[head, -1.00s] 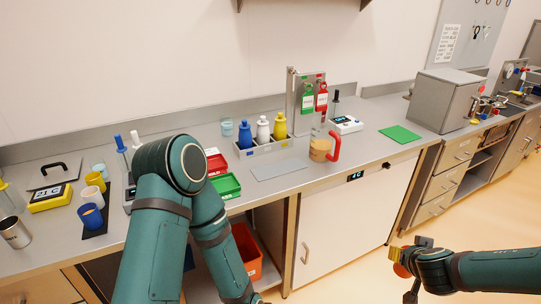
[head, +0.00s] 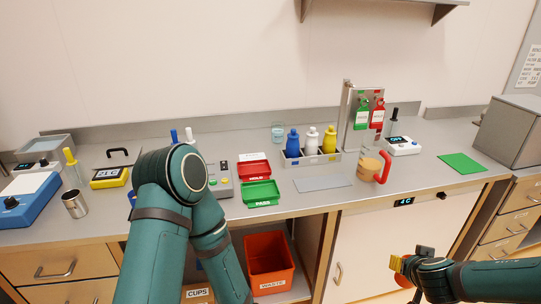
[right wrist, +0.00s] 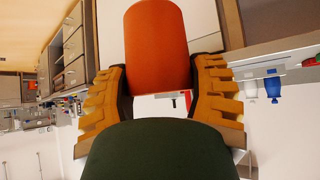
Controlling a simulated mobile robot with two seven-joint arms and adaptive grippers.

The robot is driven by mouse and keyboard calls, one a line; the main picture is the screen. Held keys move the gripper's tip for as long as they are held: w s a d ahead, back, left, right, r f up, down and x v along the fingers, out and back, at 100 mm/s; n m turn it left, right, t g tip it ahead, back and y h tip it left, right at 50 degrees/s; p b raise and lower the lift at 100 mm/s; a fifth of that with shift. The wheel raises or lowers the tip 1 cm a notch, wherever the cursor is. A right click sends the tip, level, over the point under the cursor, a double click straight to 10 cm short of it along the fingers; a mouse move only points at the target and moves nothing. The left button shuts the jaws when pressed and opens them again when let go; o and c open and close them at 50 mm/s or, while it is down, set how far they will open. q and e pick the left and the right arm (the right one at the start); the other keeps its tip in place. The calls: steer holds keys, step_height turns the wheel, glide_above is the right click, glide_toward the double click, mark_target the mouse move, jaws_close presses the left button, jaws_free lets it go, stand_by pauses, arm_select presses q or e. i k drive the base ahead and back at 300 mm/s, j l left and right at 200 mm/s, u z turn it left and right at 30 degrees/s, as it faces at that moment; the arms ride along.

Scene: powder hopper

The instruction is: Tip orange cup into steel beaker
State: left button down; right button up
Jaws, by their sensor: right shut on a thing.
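The steel beaker (head: 75,204) stands upright on the counter at the left in the head view. The orange cup (right wrist: 158,50) fills the upper middle of the right wrist view, between the yellow fingers of my right gripper (right wrist: 160,95), which is shut on it. In the head view my right gripper (head: 402,268) is at the lower right, in front of the cabinets and below counter height, with a bit of orange showing beneath it. The cup's contents are not visible. My left arm covers part of the counter; its gripper is not in view.
A blue-and-white device (head: 28,200) and a yellow timer (head: 109,177) flank the beaker. Red (head: 254,172) and green (head: 261,194) trays, a bottle rack (head: 313,159) and a red-handled jug (head: 369,167) stand farther right. An orange waste bin (head: 269,262) sits below.

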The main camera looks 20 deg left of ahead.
mark_target(73, 201)
steer(key=u, duration=1.8)
